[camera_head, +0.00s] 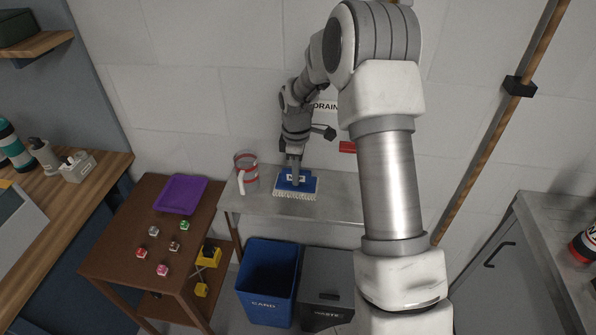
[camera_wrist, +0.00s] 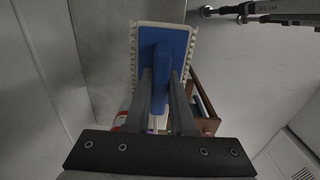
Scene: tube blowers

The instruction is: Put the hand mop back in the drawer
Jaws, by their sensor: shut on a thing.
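The hand mop (camera_head: 308,182) is a blue block with a blue handle and a pale fringed pad. It is at the metal shelf (camera_head: 340,188) under the drain sign in the head view. My gripper (camera_head: 294,180) is shut on its handle from above. In the wrist view the blue mop plate (camera_wrist: 178,42) with its pale fringe fills the upper middle, with the handle between my gripper's fingers (camera_wrist: 160,100). I cannot tell whether the pad touches the shelf. No open drawer shows clearly in the head view; a brown wooden box-like edge (camera_wrist: 206,120) shows behind the mop in the wrist view.
A clear jug with red bands (camera_head: 246,172) stands on the shelf left of the mop. A blue card bin (camera_head: 268,280) and a grey waste bin (camera_head: 326,285) stand below. A brown table (camera_head: 125,245) with a purple tray (camera_head: 181,194) and several small cubes is at left.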

